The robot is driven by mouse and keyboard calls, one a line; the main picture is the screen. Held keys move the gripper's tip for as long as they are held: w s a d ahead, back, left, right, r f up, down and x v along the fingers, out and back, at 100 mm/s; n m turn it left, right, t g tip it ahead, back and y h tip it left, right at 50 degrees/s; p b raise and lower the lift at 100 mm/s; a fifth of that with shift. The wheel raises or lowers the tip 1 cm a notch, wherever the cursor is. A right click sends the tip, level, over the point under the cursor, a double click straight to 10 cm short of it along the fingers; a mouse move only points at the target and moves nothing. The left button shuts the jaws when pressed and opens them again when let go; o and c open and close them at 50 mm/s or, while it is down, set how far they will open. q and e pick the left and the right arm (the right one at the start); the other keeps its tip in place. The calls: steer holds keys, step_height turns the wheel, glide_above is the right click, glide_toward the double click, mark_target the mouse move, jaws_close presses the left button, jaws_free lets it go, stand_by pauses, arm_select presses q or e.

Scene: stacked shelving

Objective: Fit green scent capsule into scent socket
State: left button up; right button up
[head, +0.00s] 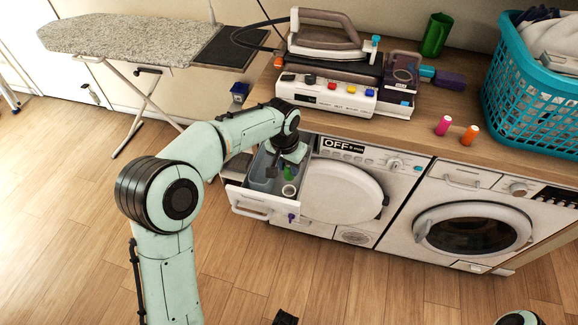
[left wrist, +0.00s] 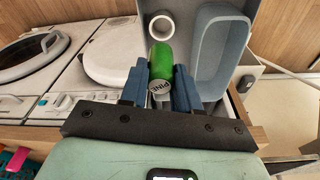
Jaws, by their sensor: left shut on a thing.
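The green scent capsule (left wrist: 161,62) is a small green cylinder with a white "PINE" label on its near end. It also shows in the head view (head: 287,173), over the open drawer. My left gripper (left wrist: 160,75) is shut on the capsule, one blue finger on each side; in the head view it points down into the drawer (head: 290,158). The scent socket looks to be the white round ring (left wrist: 160,24) in the drawer, just beyond the capsule's far end; it also shows in the head view (head: 289,190). Capsule and ring appear apart. A dark piece at the bottom edge may be my right gripper (head: 285,318).
The open drawer (head: 250,209) also holds a blue-grey bin (left wrist: 221,55) beside the ring. Pink (head: 442,126) and orange (head: 469,135) capsules stand on the counter. An iron station (head: 330,92), a green mug (head: 436,36) and a teal basket (head: 530,105) are there too.

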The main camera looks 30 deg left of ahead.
mark_target(289, 178)
arm_select(q)
steer(key=shift+f+b, duration=0.45)
steer(key=shift+f, duration=0.4)
step_height(289, 178, down, 3)
steer(key=shift+f+b, duration=0.15)
steer(key=shift+b, duration=0.9)
steer(key=shift+f+b, duration=0.3)
steer(key=shift+f, duration=0.2)
steer(key=shift+p, duration=0.4)
steer(key=shift+f+b, duration=1.2)
steer(key=shift+f, duration=0.7)
steer(key=o, duration=1.1)
steer(key=shift+r, duration=0.1)
